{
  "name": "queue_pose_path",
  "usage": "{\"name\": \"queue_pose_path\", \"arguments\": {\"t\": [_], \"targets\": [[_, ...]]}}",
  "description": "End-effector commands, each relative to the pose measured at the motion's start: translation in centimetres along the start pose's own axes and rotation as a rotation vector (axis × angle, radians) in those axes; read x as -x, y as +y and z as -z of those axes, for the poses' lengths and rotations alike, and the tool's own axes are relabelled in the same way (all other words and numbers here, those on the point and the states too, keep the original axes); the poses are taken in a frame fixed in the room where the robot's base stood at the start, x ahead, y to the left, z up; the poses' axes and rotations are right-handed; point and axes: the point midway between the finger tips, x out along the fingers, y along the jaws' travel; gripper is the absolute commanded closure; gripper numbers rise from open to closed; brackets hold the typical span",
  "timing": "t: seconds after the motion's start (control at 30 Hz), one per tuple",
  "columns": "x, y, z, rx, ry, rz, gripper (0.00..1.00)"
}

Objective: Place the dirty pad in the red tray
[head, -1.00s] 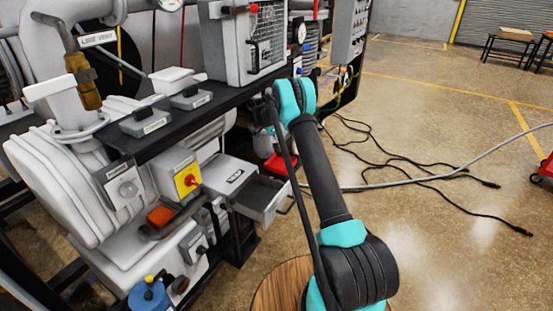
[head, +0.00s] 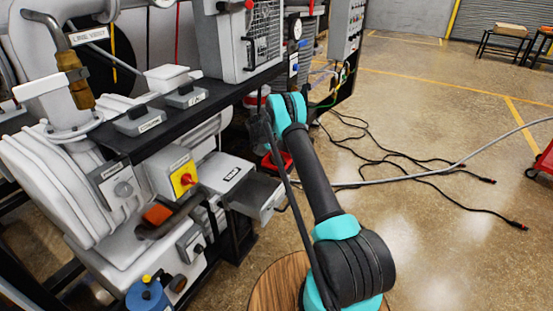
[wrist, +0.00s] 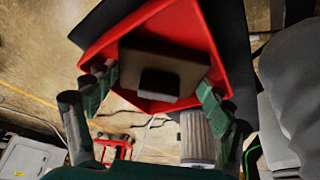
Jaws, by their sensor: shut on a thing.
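In the wrist view, my gripper (wrist: 157,88) has its green fingers spread to either side of a brown pad (wrist: 180,65) and is shut on it. The pad is a flat block with a small dark block on its near face. The red tray (wrist: 207,22) shows directly beyond the pad, its rim surrounding it in the picture. I cannot tell whether the pad touches the tray. In the head view, only a small part of the red tray (head: 287,158) shows beside my arm; my gripper and the pad are hidden there.
The furnace frame with its black shelf (head: 150,140) stands close at left. An open grey drawer (head: 260,195) juts out near my arm. Cables (head: 400,165) lie on the floor at right. A ribbed grey cylinder (wrist: 197,135) shows near my right finger.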

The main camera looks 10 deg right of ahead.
Motion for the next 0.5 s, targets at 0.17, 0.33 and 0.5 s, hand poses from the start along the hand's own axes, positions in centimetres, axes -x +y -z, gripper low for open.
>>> {"name": "queue_pose_path", "arguments": {"t": [0.17,0.33,0.5], "targets": [[-0.17,0.0,-0.06,0.0,0.0,0.0,0.52],[-0.19,0.0,-0.08,0.0,0.0,0.0,0.01],[-0.18,0.0,-0.07,0.0,0.0,0.0,0.0]]}}
